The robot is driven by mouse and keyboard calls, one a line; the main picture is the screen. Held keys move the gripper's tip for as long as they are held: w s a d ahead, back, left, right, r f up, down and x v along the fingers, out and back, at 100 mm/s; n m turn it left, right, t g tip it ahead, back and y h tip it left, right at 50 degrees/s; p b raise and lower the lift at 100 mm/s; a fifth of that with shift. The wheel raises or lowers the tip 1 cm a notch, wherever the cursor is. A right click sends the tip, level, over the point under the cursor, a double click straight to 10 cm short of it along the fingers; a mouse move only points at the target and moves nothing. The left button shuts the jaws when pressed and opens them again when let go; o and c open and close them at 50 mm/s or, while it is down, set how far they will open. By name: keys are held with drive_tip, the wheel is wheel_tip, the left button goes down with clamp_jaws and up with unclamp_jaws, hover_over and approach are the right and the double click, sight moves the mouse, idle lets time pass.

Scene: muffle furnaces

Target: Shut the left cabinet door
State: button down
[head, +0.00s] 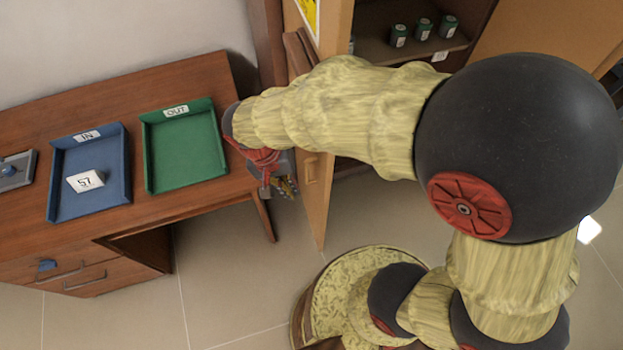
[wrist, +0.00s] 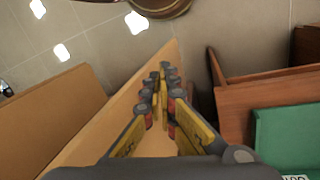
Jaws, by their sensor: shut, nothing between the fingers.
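The left cabinet door (head: 319,205) is tan and stands open, swung out from the cabinet toward me. A small handle shows on it in the head view. In the wrist view the door (wrist: 124,119) runs as a long tan panel under and left of the fingers. My gripper (head: 287,187) is shut and empty, on the door's left side, toward the desk. Its fingers show in the wrist view (wrist: 163,85), over the door's edge in the picture. I cannot tell whether they touch the door. My arm hides the upper middle of the door and part of the cabinet opening.
The cabinet shelf (head: 375,50) holds several green cans (head: 423,29). The right cabinet door (head: 540,28) also stands open. A wooden desk (head: 205,75) to the left carries a blue tray (head: 116,190) and a green tray (head: 186,148). Tiled floor (head: 225,270) is clear between desk and base.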

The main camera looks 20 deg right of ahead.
drive_tip(key=w+f+m+h, duration=0.25)
drive_tip(key=w+m, duration=0.25)
drive_tip(key=m, duration=1)
drive_tip(key=d+r+b+x, duration=0.1)
drive_tip(key=d+x, duration=0.1)
drive_tip(key=x, duration=0.9)
drive_tip(key=shift+w+d+f+y+b, duration=0.25)
drive_tip(key=shift+w+f+y+b, duration=0.1)
drive_tip(key=shift+f+b, duration=0.05)
